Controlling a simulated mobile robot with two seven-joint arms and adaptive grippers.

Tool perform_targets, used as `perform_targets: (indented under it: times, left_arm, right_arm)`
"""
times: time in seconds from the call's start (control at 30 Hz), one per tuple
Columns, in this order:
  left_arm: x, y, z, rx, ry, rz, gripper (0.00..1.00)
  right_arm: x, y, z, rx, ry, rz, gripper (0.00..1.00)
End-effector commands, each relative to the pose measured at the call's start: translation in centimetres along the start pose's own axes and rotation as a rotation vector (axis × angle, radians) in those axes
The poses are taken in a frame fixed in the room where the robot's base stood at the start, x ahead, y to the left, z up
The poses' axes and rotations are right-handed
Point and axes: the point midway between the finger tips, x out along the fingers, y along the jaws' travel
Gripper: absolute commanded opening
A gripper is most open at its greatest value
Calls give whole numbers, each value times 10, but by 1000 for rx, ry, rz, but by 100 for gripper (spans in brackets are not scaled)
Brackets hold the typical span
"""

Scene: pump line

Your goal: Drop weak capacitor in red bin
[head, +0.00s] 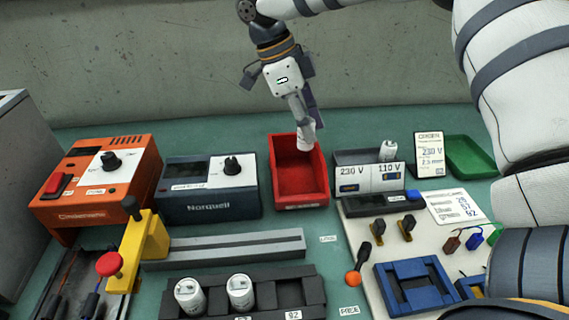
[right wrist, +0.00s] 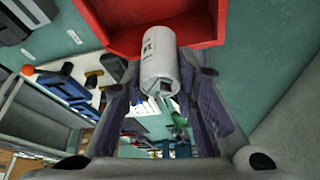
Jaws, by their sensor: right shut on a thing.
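The red bin (head: 285,190) stands at the back middle of the bench, and its inside looks empty. My right gripper (head: 303,128) is shut on a white cylindrical capacitor (head: 306,137) and holds it over the back right part of the bin. In the right wrist view the capacitor (right wrist: 160,65) sits between the fingers, with the red bin (right wrist: 120,42) just beyond it. Dark print shows on its side, too small to read. My left gripper is not in view.
Two white capacitors (head: 240,292) stand in a dark rack in front. A blue-grey Norquell box (head: 208,200) is left of the bin. A 230 V/110 V holder (head: 368,178) with a white capacitor (head: 388,151) is right. A green bin (head: 470,157) lies further right.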

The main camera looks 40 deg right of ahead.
Motion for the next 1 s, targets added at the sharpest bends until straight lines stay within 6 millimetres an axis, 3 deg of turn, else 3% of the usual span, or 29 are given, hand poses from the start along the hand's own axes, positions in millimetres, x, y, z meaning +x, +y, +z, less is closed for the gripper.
perform_targets:
  times: [0.2, 0.53, 0.57, 0.63, 1.0]
  left_arm:
    - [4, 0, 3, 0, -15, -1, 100]
    - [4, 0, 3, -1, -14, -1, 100]
    - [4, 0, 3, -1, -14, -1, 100]
    - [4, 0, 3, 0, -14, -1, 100]
    - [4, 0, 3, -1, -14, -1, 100]
  right_arm:
    - [26, 0, 11, -1, 2, 3, 0]
    - [29, 0, 13, -1, -2, -1, 0]
    - [29, 0, 13, 0, -2, -1, 31]
    - [29, 0, 13, 0, -2, -1, 47]
    - [24, 0, 13, 0, -2, -2, 50]
